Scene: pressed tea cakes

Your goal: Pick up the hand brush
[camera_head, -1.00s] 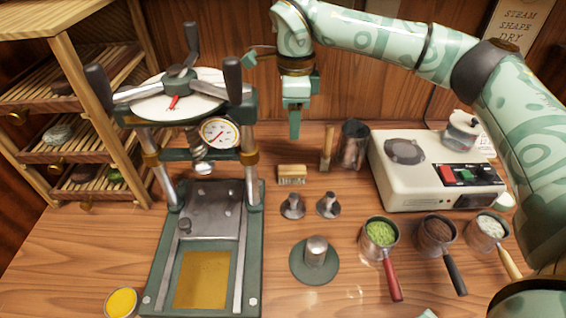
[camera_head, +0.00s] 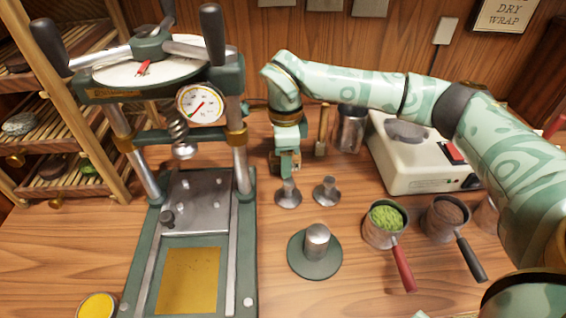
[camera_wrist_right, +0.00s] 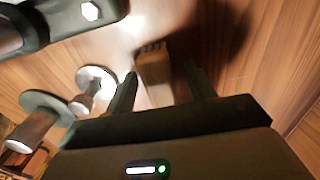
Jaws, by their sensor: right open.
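The hand brush (camera_wrist_right: 154,76), a small tan wooden block with a notched end, lies on the table in the right wrist view. My right gripper (camera_wrist_right: 161,82) is open, with one finger on each side of the brush and nothing clamped. In the head view the right gripper (camera_head: 287,170) points down, low over the table just right of the press, and mostly hides the brush. Whether the fingers touch the brush I cannot tell. My left gripper is not in view.
The green press (camera_head: 245,215) stands close on the left. Two metal stampers (camera_head: 288,195) (camera_head: 326,192) stand just in front of the gripper. An upright wooden-handled tool (camera_head: 322,130), a metal cup (camera_head: 351,130) and a white scale-like appliance (camera_head: 410,175) are to the right.

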